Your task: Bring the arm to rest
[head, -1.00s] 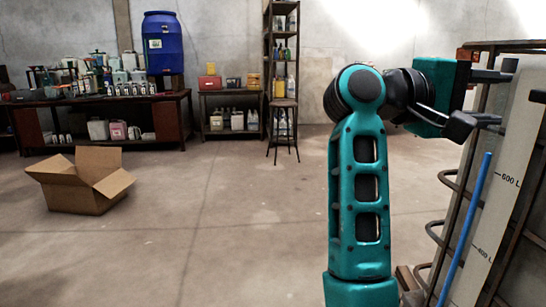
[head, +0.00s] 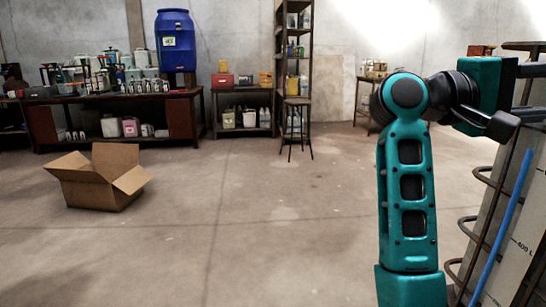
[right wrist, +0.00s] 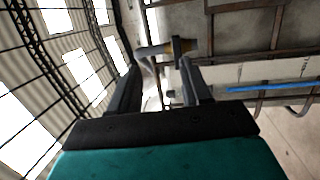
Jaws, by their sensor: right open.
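My right arm (head: 407,190) stands upright at the right of the head view, bent at the elbow with its forearm pointing right. Its gripper (head: 535,92) is at the right edge beside the top of the vat (head: 522,248); the fingertips are cut off there. In the right wrist view the two dark fingers of this gripper (right wrist: 160,70) are apart with nothing held between them. A grey pipe-like part (right wrist: 160,49) shows beyond the fingertips; I cannot tell how far off. My left gripper is not in view.
The vat has a metal frame and a blue tube (head: 505,225), close to my right arm. An open cardboard box (head: 98,190) lies on the floor at left. A loaded bench (head: 175,118), blue barrel (head: 175,40) and stool (head: 297,125) stand behind. The middle floor is clear.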

